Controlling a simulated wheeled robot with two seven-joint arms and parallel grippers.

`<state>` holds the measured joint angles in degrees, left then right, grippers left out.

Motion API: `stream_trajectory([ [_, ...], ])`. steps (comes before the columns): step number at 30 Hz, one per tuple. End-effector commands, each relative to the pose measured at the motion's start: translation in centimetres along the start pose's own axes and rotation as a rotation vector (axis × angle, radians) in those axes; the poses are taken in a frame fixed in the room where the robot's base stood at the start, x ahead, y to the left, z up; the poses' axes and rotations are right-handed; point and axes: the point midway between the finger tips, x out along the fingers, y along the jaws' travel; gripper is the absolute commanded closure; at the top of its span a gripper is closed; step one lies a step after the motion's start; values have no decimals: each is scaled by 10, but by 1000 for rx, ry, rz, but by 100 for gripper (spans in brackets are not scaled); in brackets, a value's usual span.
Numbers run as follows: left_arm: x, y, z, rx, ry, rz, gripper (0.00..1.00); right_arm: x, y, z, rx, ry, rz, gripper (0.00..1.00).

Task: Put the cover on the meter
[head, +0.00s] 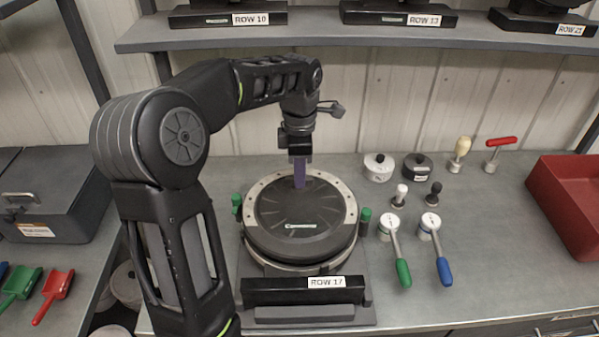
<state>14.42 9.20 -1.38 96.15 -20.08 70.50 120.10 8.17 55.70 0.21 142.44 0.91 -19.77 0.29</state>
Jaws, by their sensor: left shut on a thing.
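The meter (272,269) stands on the bench behind a ROW 17 plate, with a pale metal ring (335,187) and green knobs at its left and right sides. The round black cover (285,210), with a small pale label near its front, lies over the meter's opening. The ring shows around its back and sides, and its front edge overlaps the ring's front. I cannot tell whether it is seated or slightly raised. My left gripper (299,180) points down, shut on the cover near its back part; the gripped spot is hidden. My right gripper is not in view.
Right of the meter lie two round gauges with green (403,272) and blue (443,270) handles, and several small knobs and lids. A red bin (570,200) stands far right. A grey case (50,195) and coloured scoops are at left. A shelf (380,35) runs above.

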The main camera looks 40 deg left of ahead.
Motion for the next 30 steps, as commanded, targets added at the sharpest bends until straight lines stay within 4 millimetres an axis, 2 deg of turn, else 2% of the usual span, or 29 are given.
stream_trajectory([
  [30,8,0,0,0,-1,1,100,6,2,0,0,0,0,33],
])
